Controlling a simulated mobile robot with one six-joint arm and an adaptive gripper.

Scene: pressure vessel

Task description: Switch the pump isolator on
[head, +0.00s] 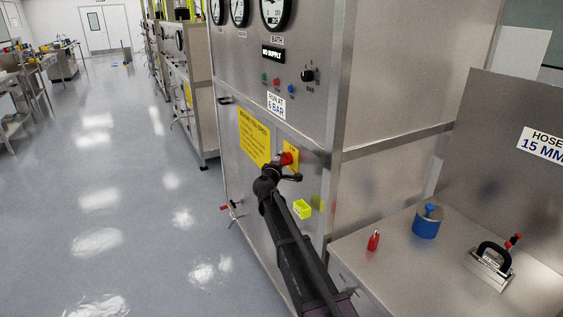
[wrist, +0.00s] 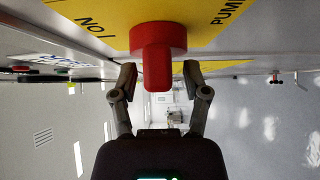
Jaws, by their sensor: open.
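The pump isolator is a red rotary knob (head: 287,158) on a yellow plate (head: 292,148) on the steel panel's front. In the wrist view the red knob (wrist: 157,50) stands out from its yellow plate (wrist: 90,18), with part of the lettering "PUMP" at the right. My gripper (wrist: 161,82) is open, one finger on each side of the knob's grip, with gaps visible on both sides. In the head view my gripper (head: 289,174) is just at the knob and partly hidden by my arm.
A yellow notice (head: 254,140) is left of the isolator, a small yellow box (head: 302,209) below right. Gauges (head: 239,12) and a "NO SUPPLY" display (head: 273,54) are above. The right bench (head: 400,275) holds a red padlock (head: 373,240) and blue object (head: 427,225). Left floor is clear.

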